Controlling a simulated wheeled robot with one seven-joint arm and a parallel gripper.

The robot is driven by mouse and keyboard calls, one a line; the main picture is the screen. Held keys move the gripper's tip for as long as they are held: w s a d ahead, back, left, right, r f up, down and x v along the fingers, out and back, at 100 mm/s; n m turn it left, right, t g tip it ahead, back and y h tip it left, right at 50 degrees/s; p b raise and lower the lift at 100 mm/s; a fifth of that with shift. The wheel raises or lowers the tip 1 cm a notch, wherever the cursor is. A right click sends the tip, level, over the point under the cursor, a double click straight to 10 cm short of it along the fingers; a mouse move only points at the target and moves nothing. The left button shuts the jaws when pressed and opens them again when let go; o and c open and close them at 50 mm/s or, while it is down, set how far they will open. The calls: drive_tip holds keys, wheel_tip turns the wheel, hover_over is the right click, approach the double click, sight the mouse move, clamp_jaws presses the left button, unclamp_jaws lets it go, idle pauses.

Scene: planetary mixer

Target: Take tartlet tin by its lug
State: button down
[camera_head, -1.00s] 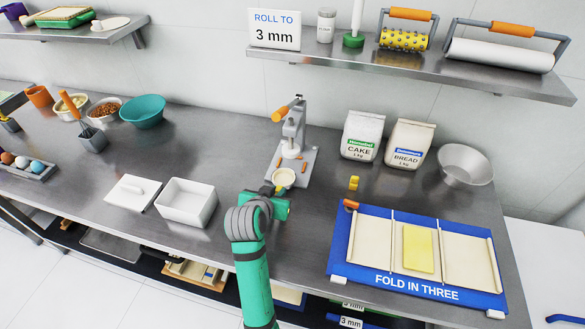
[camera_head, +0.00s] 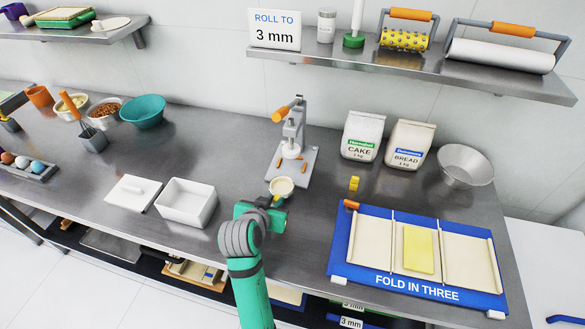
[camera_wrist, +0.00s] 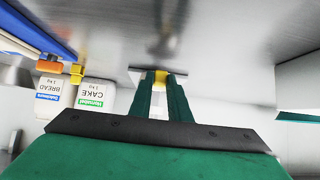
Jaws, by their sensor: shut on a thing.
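The tartlet tin (camera_head: 281,187), a small round tin with a pale cream filling, is at the front edge of the press base in the camera_head view. My green gripper (camera_head: 272,202) is on its near side, shut on the tin's yellow lug. The wrist view shows the yellow lug (camera_wrist: 161,77) between the two green fingers (camera_wrist: 162,92). I cannot tell how high the tin is above the counter. The gripper hides part of the lug.
The grey press (camera_head: 292,145) with its orange handle stands just behind the tin. A white open box (camera_head: 187,203) is to the left. A blue folding board (camera_head: 415,285) lies to the right. Flour bags (camera_head: 362,136) stand behind on the right.

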drive_tip(key=shift+s+a, duration=0.1)
drive_tip(key=shift+s, duration=0.15)
drive_tip(key=shift+r, duration=1.25)
drive_tip(key=shift+r, duration=0.15)
drive_tip(key=shift+w+r, duration=0.1)
drive_tip(key=shift+r, duration=1.05)
